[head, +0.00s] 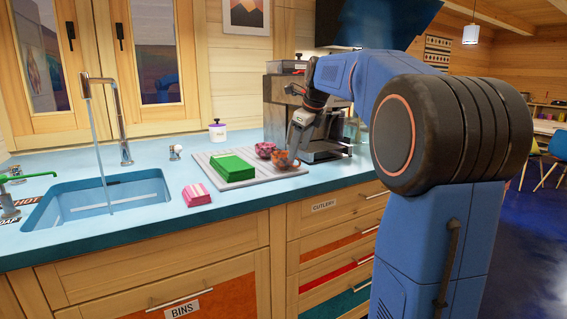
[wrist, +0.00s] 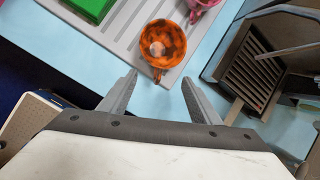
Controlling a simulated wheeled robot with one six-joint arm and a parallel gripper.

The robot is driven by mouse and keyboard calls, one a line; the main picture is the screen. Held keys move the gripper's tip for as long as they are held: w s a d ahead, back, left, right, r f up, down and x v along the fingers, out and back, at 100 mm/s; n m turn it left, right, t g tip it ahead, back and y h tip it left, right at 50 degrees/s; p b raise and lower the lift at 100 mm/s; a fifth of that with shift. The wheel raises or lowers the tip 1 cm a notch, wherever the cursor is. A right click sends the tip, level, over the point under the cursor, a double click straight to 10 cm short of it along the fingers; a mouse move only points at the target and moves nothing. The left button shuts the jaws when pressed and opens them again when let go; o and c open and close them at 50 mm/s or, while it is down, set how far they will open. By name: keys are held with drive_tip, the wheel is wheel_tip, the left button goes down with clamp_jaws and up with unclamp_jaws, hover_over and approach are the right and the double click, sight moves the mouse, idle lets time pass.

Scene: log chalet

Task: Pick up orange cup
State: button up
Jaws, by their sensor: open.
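The orange cup (head: 281,160) has dark mottling and stands upright near the right end of a grey draining board (head: 208,159). In the wrist view the orange cup (wrist: 163,44) shows from above, with its handle turned toward my gripper. My gripper (head: 293,157) is at the cup in the head view and partly covers it. In the wrist view my gripper (wrist: 158,80) is open, its two fingers apart on either side of the handle's line. The cup's bowl lies just beyond the fingertips, and nothing is held.
A pink patterned cup (head: 265,150) stands close behind the orange cup. A green block-like item (head: 233,168) lies on the board. A coffee machine (head: 318,148) stands close at the right. A sink (head: 100,200) with running water and pink sponges (head: 197,195) are at the left.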

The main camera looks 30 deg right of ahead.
sight(287, 162)
drive_tip(key=shift+x, duration=2.75)
drive_tip(key=shift+r, duration=0.1)
clamp_jaws()
